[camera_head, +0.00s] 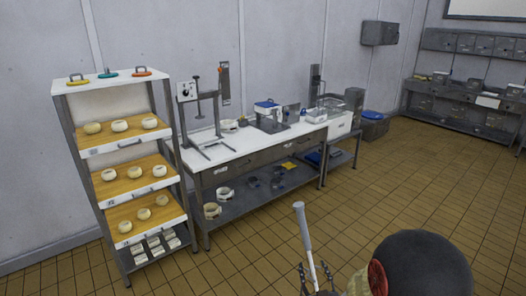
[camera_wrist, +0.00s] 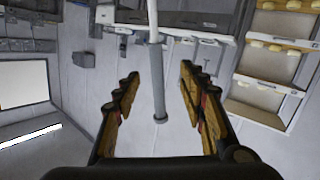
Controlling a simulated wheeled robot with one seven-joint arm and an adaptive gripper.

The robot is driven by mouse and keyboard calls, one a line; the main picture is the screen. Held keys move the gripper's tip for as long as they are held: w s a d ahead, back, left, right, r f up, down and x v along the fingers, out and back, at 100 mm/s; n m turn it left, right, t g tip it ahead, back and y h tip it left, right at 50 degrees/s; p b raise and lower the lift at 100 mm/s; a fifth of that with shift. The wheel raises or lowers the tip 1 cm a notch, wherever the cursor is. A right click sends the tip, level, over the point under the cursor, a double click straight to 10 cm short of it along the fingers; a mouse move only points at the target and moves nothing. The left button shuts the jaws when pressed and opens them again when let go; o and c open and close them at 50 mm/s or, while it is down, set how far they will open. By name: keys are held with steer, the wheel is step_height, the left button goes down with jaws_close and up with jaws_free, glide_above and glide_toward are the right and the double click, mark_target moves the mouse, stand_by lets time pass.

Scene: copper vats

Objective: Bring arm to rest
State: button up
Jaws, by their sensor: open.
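My gripper (camera_wrist: 159,74) is open in the wrist view, with its two padded fingers spread wide apart. A long grey rod with a thicker, round-ended handle (camera_wrist: 158,85) shows between the fingers, with a gap on either side. In the head view my gripper (camera_head: 314,272) is at the bottom centre, fingers pointing up, partly cut off by the frame edge. The rod (camera_head: 303,228) rises there with its thick end up, slightly tilted. Its lower end is hidden. I cannot tell how far it is from the fingers.
A shelf rack (camera_head: 175,213) with round cheeses stands at the left. A long workbench (camera_head: 225,152) with tools and containers runs along the wall. Grey cabinets (camera_head: 465,112) stand at the far right. The tiled floor (camera_head: 385,190) between is clear.

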steer(key=s+f+g, duration=0.5)
steer(key=f, duration=0.5)
steer(key=s+m+g, duration=0.2)
steer(key=s+g, duration=0.3)
steer(key=s, duration=0.2)
steer(key=v, duration=3.3)
steer(key=shift+w+a+r+m+g+b, duration=0.2)
steer(key=shift+r+m+g+b, duration=0.1)
steer(key=shift+r+b, duration=0.1)
